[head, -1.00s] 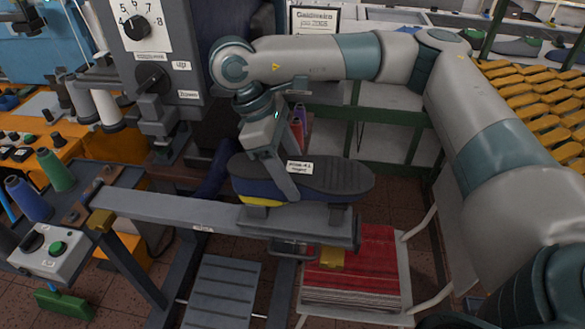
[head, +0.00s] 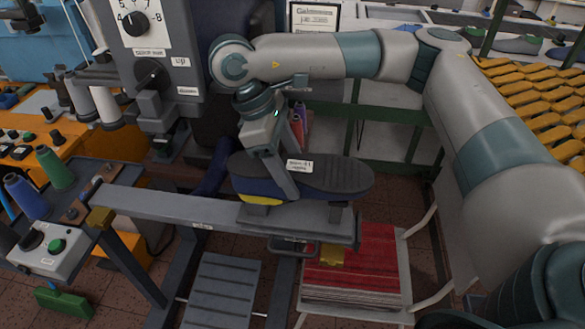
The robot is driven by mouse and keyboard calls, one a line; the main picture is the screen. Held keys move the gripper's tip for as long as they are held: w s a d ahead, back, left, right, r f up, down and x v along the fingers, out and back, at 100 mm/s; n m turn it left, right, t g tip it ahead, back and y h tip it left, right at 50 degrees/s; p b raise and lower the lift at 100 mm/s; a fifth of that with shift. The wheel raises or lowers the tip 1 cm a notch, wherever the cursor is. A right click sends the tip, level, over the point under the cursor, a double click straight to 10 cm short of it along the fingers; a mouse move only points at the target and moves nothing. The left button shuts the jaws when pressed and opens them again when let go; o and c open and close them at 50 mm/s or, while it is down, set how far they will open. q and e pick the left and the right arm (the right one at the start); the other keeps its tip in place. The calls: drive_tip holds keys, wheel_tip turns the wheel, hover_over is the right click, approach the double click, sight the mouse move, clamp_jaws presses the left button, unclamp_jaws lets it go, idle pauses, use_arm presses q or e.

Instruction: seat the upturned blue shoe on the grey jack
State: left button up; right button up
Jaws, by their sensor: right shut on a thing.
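The upturned blue shoe (head: 325,190) lies sole up in the middle of the head view. Its sole is dark, its side is blue with a yellow patch at the left end, and a white label sits on the sole. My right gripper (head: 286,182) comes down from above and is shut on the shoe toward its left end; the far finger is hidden. The grey jack (head: 300,221) is directly below, with short grey blocks showing under the shoe. I cannot tell whether the shoe rests on them or hangs just above. My left gripper is not in view.
A grey beam (head: 160,206) runs left from the jack. A grey machine with dials (head: 150,45) stands behind at left. A control box (head: 48,248) and thread cones are far left. A red stack (head: 355,265) sits below the jack, and a tread plate (head: 222,290) is near the floor.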

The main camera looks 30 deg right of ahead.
drive_tip(key=o, duration=1.9)
drive_tip(key=shift+a, duration=0.1)
drive_tip(key=shift+w+a+r, duration=0.1)
drive_tip(key=shift+r, duration=0.35)
drive_tip(key=b+v, duration=0.1)
drive_tip(key=v, duration=0.7)
drive_tip(key=shift+w+a+r, duration=0.1)
drive_tip(key=shift+r, duration=0.15)
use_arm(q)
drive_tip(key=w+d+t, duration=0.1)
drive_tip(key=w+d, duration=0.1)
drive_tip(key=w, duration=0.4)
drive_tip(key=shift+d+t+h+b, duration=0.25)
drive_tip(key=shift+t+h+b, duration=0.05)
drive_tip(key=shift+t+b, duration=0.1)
use_arm(e)
drive_tip(key=shift+v, duration=3.95)
